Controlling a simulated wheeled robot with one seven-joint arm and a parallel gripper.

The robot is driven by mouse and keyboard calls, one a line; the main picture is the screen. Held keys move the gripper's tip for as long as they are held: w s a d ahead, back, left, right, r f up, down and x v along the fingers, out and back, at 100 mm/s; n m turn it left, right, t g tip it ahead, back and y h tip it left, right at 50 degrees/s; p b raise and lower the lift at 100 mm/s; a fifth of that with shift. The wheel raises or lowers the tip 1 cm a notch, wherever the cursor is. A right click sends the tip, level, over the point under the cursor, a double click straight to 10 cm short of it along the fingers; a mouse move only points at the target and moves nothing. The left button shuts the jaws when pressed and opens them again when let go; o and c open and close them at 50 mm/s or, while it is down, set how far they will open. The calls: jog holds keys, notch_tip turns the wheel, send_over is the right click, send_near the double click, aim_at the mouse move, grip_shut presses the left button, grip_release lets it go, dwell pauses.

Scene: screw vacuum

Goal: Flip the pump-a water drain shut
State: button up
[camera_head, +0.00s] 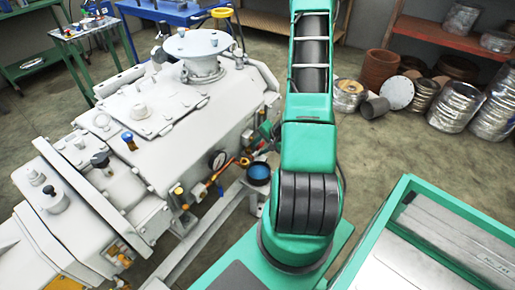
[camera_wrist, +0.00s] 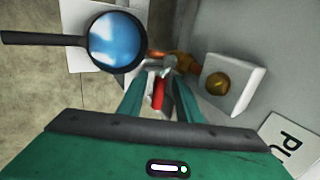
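In the wrist view a red lever (camera_wrist: 158,93) shows between the two green fingers of my gripper (camera_wrist: 160,78). The fingers stand apart on either side of it, with some gap visible; contact is not clear. A brass-orange valve fitting (camera_wrist: 182,61) lies just beyond the fingertips, against the pale pump body (camera_wrist: 240,30). I cannot tell how far the lever is turned. In the head view the white pump machine (camera_head: 165,110) fills the left side, with small brass and orange fittings (camera_head: 243,162) at its lower right. My arm blocks part of that area.
A dark-rimmed, long-handled round vessel with a blue inside (camera_wrist: 117,40) is left of the fingertips. A white block with a brass knob (camera_wrist: 217,82) is close on the right. A pressure gauge (camera_head: 218,160) sits on the machine. A green-framed cart (camera_head: 400,190) stands lower right.

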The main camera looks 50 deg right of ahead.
jog(key=a+v, duration=0.1)
jog(key=v, duration=0.9)
jog(key=shift+d+r, duration=0.35)
jog(key=shift+d, duration=0.15)
jog(key=shift+s, duration=0.1)
jog(key=s+a+r+n+g, duration=0.2)
jog(key=a+r+n+g, duration=0.3)
jog(key=a+r, duration=0.55)
jog(key=s+a+r+n+g, duration=0.1)
jog(key=s+a+r+n, duration=0.1)
jog(key=s+r, duration=0.5)
jog(key=s+a+r+n, duration=0.2)
jog(key=s+a+r, duration=0.3)
jog(key=r, duration=0.3)
jog(key=shift+s+a+r+n+g+h, duration=0.2)
jog(key=shift+s+r+n+g+h, duration=0.15)
jog(key=shift+s, duration=0.5)
